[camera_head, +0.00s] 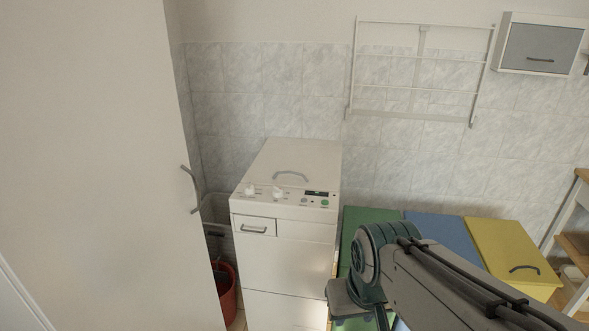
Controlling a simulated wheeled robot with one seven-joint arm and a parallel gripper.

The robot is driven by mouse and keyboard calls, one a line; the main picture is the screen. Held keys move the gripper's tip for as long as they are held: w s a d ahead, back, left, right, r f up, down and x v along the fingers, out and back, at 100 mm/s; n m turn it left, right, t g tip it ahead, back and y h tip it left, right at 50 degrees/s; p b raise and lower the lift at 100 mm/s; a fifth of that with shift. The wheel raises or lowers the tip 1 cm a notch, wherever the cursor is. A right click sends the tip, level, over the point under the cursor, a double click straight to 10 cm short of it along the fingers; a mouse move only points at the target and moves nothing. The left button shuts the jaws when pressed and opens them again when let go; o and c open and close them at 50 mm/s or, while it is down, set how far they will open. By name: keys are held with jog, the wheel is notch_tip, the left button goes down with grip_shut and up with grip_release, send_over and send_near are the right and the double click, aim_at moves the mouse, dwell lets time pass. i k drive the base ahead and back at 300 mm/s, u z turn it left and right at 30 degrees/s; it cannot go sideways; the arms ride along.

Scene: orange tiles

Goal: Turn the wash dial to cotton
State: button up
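The white washing machine (287,246) stands against the tiled wall, left of my arm. Its sloped control panel has two pale round knobs, a left knob (250,190) and a right knob (278,194). Their markings are too small to read, so I cannot tell which is the wash dial or where either points. A small dark display (316,193) and several buttons sit at the panel's right. My arm comes in from the lower right and bends down near the machine's right side, apart from the knobs. I cannot make out my gripper's fingers.
A tall white door (90,150) with a grey handle stands at left. A red bucket (226,290) is beside the machine. Green, blue (445,236) and yellow (508,250) lidded boxes stand at right. A drying rack (420,75) hangs above. The space over the machine is clear.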

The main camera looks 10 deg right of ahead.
aim_at(248, 190)
jog(key=z, duration=0.3)
jog(key=i, duration=0.55)
jog(key=u, duration=0.55)
jog(key=i, duration=0.8)
jog(key=u, duration=0.9)
